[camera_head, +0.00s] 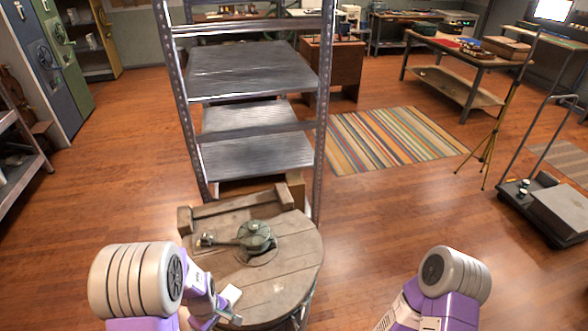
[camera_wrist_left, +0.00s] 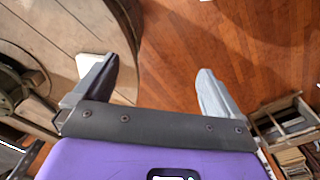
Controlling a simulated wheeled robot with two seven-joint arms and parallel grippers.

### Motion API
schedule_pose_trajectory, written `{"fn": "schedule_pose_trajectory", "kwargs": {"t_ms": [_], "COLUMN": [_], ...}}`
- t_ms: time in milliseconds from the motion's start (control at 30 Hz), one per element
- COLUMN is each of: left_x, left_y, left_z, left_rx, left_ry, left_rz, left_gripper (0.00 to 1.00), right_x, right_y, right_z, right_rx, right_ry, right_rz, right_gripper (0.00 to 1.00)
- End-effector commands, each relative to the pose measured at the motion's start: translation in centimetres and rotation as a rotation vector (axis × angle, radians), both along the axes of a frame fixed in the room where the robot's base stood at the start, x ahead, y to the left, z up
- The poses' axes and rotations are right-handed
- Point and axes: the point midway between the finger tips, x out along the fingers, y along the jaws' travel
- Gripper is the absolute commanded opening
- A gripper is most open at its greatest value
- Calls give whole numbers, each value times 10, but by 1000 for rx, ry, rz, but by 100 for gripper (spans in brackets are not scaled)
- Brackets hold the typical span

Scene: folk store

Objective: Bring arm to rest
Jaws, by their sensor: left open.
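My left arm comes in at the lower left in the head view, with purple links and a pale ribbed joint. My left gripper (camera_wrist_left: 157,88) is open and empty in the left wrist view, its two fingers wide apart over bare wooden floor. It is beside the rim of a round wooden table (camera_head: 285,290), which also shows at the upper left of the wrist view (camera_wrist_left: 60,25). My right arm shows at the lower right in the head view, bent over open floor; its gripper is out of view.
A greenish metal device (camera_head: 255,236) with a side handle sits on the round table. A metal shelf rack (camera_head: 255,158) stands just behind it. A striped rug (camera_head: 392,140), a tripod (camera_head: 493,140) and a cart (camera_head: 545,210) are to the right.

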Motion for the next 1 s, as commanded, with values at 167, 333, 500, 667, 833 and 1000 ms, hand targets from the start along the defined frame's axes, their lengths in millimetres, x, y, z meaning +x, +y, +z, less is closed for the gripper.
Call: {"fn": "schedule_pose_trajectory", "kwargs": {"t_ms": [167, 333, 500, 667, 833, 1000], "left_x": [-22, -44, -74, -98, -105, -105], "left_y": [-14, -33, -65, -102, -121, -123], "left_z": [-38, -70, -100, -115, -116, -115], "left_rx": [-35, -89, -182, -279, -319, -321], "left_ry": [15, 9, -30, -115, -176, -183], "left_rz": [-166, -334, -525, -687, -761, -769], "left_gripper": [98, 98, 98, 98, 98, 98], "right_x": [0, 1, 0, 0, 0, 0], "right_y": [0, 0, 0, 0, 0, 0], "right_z": [0, 0, 0, 0, 0, 0], "right_rx": [0, 0, 0, 0, 0, 0], "right_ry": [-1, -1, 0, 0, 0, 0], "right_rz": [0, 0, 0, 0, 0, 0], "right_gripper": [61, 61, 61, 61, 61, 61]}}
